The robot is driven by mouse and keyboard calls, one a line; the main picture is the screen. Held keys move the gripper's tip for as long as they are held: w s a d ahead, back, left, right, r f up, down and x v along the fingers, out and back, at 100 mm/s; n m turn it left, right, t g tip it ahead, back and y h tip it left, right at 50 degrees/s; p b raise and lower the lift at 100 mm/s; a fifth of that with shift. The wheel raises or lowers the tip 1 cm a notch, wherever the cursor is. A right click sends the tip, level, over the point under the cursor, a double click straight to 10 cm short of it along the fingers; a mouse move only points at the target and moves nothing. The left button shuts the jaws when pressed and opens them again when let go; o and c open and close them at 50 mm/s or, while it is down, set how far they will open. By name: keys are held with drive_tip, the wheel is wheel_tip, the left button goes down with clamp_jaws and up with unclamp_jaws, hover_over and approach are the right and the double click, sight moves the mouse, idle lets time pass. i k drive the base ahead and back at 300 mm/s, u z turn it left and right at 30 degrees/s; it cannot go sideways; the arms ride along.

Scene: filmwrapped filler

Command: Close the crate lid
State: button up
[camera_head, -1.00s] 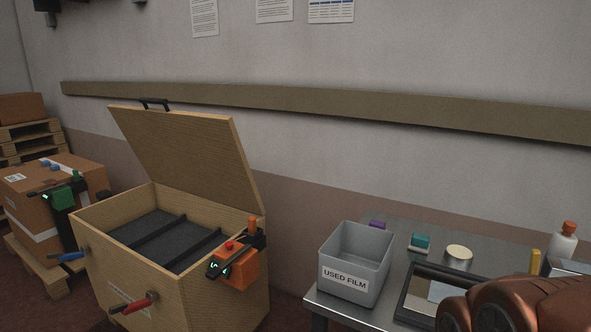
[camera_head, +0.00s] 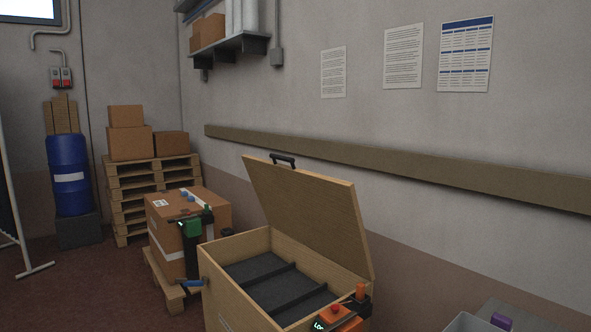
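The wooden crate (camera_head: 236,246) stands at the lower middle of the head view, its lower part cut off by the bottom edge. Its lid (camera_head: 308,213) is raised, hinged along the right-hand back side and leaning back. A black handle (camera_head: 283,160) sits on the lid's upper edge. Inside the crate is dark grey lining (camera_head: 272,288) split by dividers. An orange device with a red button (camera_head: 341,312) is at the crate's front right corner. My gripper is not in this view.
A taped carton (camera_head: 164,226) on a pallet, with a green-and-black tool, stands left of the crate. Stacked pallets with boxes (camera_head: 130,144) and a blue drum (camera_head: 69,174) are behind. A grey bin (camera_head: 468,323) shows at lower right. Floor at lower left looks clear.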

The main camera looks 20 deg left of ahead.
sight(323, 213)
drive_tip(key=u, duration=1.3)
drive_tip(key=i, duration=2.35)
drive_tip(key=u, duration=0.3)
